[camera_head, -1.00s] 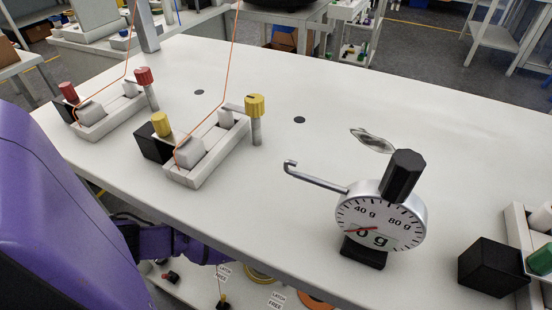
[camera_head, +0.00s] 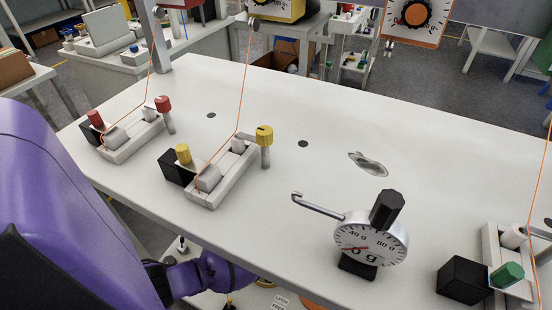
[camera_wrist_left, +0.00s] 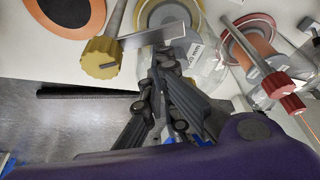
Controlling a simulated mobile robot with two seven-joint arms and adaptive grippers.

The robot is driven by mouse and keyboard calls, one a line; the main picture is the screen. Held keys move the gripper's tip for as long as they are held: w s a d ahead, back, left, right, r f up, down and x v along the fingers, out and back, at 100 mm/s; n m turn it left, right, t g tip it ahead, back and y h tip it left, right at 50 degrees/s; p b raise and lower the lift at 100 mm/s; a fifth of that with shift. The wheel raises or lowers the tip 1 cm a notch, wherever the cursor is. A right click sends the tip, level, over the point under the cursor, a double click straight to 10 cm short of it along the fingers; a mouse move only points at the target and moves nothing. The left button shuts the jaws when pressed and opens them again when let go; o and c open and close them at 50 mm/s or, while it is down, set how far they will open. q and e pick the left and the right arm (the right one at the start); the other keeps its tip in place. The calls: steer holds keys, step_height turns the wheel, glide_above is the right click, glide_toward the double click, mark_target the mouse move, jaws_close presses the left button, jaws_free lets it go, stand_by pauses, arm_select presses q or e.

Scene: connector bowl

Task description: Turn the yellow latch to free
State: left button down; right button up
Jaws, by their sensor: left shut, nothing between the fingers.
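In the left wrist view a yellow latch knob (camera_wrist_left: 102,58) with a dark slot shows at upper left, with a flat metal bar running right from it. My left gripper (camera_wrist_left: 159,62) is shut and empty, right of the knob and close below the bar; I cannot tell whether it touches the bar. In the head view the gripper is hidden below the table edge, with only my purple arm showing. On the white table (camera_head: 240,230) a fixture (camera_head: 213,190) carries two yellow knobs, one low (camera_head: 183,154) and one on a post (camera_head: 264,136).
A red knob (camera_wrist_left: 293,104) and several ringed spools stand around the gripper in the wrist view. On the table are a red-knobbed fixture (camera_head: 130,148), a dial gauge (camera_head: 370,246) and a green-knobbed fixture (camera_head: 508,274). A latch/free label (camera_head: 281,302) lies below the table edge.

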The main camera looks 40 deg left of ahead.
arm_select(q)
steer(key=shift+s+d+r+n+p, duration=0.2)
steer(key=shift+s+d+n+p, duration=0.15)
steer(key=shift+n, duration=0.25)
steer(key=shift+s+n+g+y+p, duration=0.15)
steer(key=shift+n+g+y+p, duration=0.2)
steer(key=shift+n, duration=0.55)
steer(key=shift+s+f+n+g+p, duration=0.15)
steer(key=shift+s+n+g+p, duration=0.3)
steer(key=shift+n, duration=0.45)
steer(key=s+n, duration=0.1)
steer(key=d+n, duration=0.1)
steer(key=n, duration=0.1)
steer(key=shift+s+n+g+y, duration=0.3)
steer(key=shift+s+g+y, duration=0.05)
steer(key=shift+g, duration=0.05)
steer(key=n, duration=0.1)
steer(key=s+d+n+g, duration=0.1)
steer(key=n, duration=0.1)
steer(key=shift+s+d, duration=0.2)
steer(key=shift+s, duration=0.05)
arm_select(e)
steer(key=r, duration=0.2)
steer(key=shift+w+d+r, duration=0.1)
steer(key=shift+w+r, duration=0.1)
steer(key=shift+r, duration=0.2)
arm_select(q)
steer(key=shift+d+p, duration=0.1)
steer(key=shift+p, duration=0.2)
